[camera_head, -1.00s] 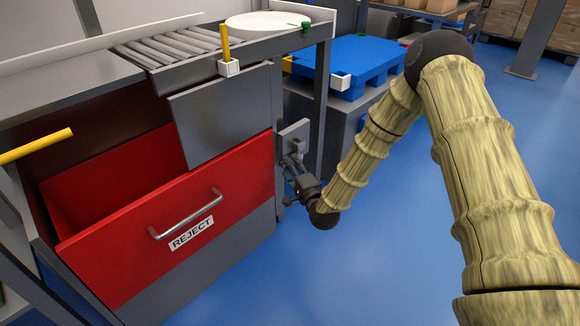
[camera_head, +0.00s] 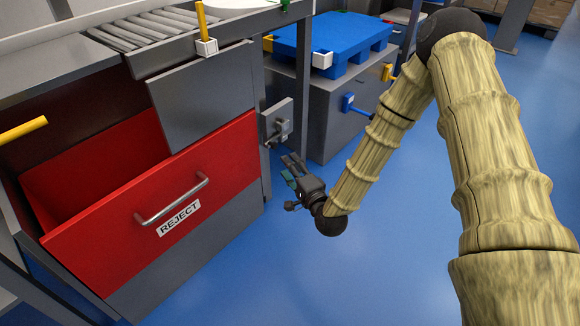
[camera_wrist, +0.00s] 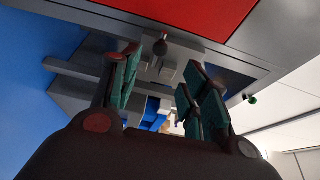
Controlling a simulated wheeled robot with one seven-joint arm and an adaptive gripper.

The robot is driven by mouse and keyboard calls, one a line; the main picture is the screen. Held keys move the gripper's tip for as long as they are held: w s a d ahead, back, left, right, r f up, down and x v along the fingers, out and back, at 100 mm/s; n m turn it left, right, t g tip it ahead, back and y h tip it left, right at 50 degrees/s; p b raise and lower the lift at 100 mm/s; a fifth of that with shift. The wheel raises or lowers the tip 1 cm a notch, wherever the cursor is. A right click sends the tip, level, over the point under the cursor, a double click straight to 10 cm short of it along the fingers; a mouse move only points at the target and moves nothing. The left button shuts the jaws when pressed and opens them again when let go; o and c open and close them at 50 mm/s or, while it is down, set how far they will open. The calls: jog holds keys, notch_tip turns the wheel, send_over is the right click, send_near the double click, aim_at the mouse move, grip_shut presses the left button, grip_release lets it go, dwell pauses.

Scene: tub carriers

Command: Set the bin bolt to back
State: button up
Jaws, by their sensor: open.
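The bin bolt (camera_head: 280,130) is a small grey bolt on a light grey plate (camera_head: 272,115) at the right edge of the red REJECT bin's frame. In the wrist view the bolt's dark round knob (camera_wrist: 161,47) shows in front of its plate (camera_wrist: 188,47), beyond my fingers. The red bin (camera_head: 120,222) is tilted out, with its top open. My gripper (camera_head: 291,162) is open and empty, just below and in front of the bolt, apart from it. Its two teal-lined fingers (camera_wrist: 162,72) point toward the bolt plate. Which way the bolt is set I cannot tell.
A metal handle (camera_head: 172,202) sticks out of the bin's front. A grey cabinet (camera_head: 325,115) with a blue handle (camera_head: 352,104) and a blue pallet-like tub (camera_head: 345,38) stands behind.

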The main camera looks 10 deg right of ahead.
jog(key=c, duration=0.6)
jog(key=shift+n, duration=0.6)
jog(key=c, duration=0.3)
jog(key=shift+s+r+n+y, duration=0.15)
jog(key=shift+n+y, duration=0.15)
jog(key=shift+n, duration=0.4)
grip_shut()
jog(key=s+a+r+n+g+y+p, duration=0.1)
jog(key=s+n+y+p, duration=0.1)
jog(key=n, duration=1.6)
jog(key=s+a+n+g+y+p, duration=0.1)
jog(key=s+n+g+y+p, duration=0.15)
jog(key=n, duration=1.45)
jog(key=w+a+b, duration=0.2)
jog(key=w+b, duration=0.4)
jog(key=w, duration=0.5)
jog(key=shift+w+a+f+n+t, duration=0.3)
jog(key=shift+w+a+t, duration=0.05)
jog(key=shift+w+t, duration=0.1)
